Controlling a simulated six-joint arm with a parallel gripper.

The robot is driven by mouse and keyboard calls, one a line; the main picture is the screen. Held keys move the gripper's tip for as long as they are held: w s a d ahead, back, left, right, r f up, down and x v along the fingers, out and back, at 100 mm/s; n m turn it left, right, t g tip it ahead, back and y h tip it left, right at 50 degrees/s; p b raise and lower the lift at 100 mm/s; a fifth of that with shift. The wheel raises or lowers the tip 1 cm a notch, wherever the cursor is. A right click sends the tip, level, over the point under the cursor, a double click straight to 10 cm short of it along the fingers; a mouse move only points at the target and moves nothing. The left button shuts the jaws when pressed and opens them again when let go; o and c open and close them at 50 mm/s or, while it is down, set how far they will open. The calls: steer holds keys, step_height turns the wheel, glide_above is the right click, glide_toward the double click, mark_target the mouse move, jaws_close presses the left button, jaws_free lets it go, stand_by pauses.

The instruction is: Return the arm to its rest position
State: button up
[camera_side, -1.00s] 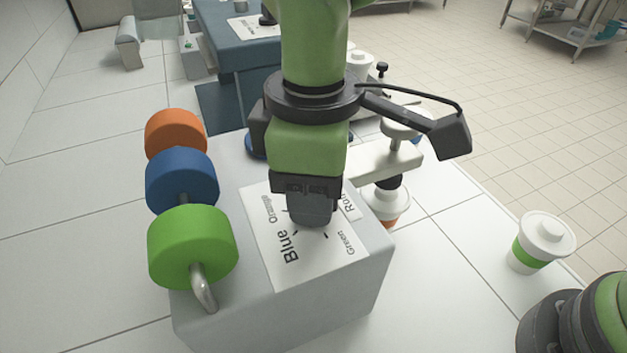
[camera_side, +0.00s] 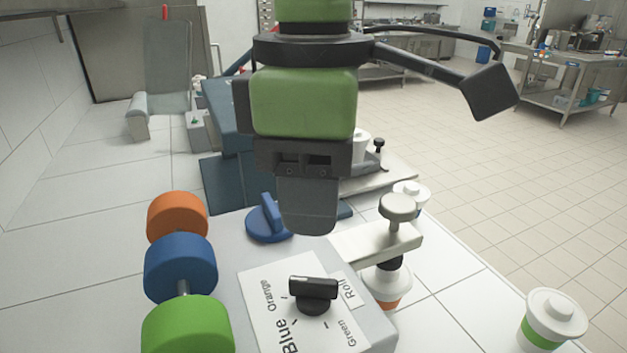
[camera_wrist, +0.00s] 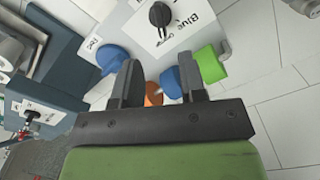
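My gripper (camera_side: 308,222) hangs fingers-down above the grey machine (camera_side: 220,250) in the side view, raised clear of the black dial (camera_side: 314,294). The wrist view shows my gripper (camera_wrist: 158,68) with its two fingers apart and nothing between them. The black dial (camera_wrist: 160,14) sits on a white label sheet marked Blue, Orange, Green and a partly hidden word. The rest position is not marked in these frames.
Orange (camera_side: 177,215), blue (camera_side: 180,268) and green (camera_side: 188,325) rollers line the machine's left. A blue knob (camera_side: 268,220) stands behind. An orange-banded cup (camera_side: 386,284) is under the white nozzle arm (camera_side: 375,243). A green-banded cup (camera_side: 552,318) stands right.

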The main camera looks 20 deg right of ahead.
steer(key=shift+r, duration=0.1)
stand_by(0.4)
steer(key=d+r+m+t+y, duration=0.1)
steer(key=d+r+m, duration=0.35)
steer(key=d, duration=0.45)
steer(key=s+d+f+m+t, duration=0.1)
steer(key=s+d+m+t, duration=0.2)
steer(key=s+d+m, duration=0.2)
steer(key=s+d+m+t+y, duration=0.1)
steer(key=s+d+m+t, duration=0.2)
steer(key=s+d+m, duration=0.3)
steer(key=d, duration=0.4)
steer(key=shift+d+f, duration=0.15)
steer(key=shift+f, duration=0.2)
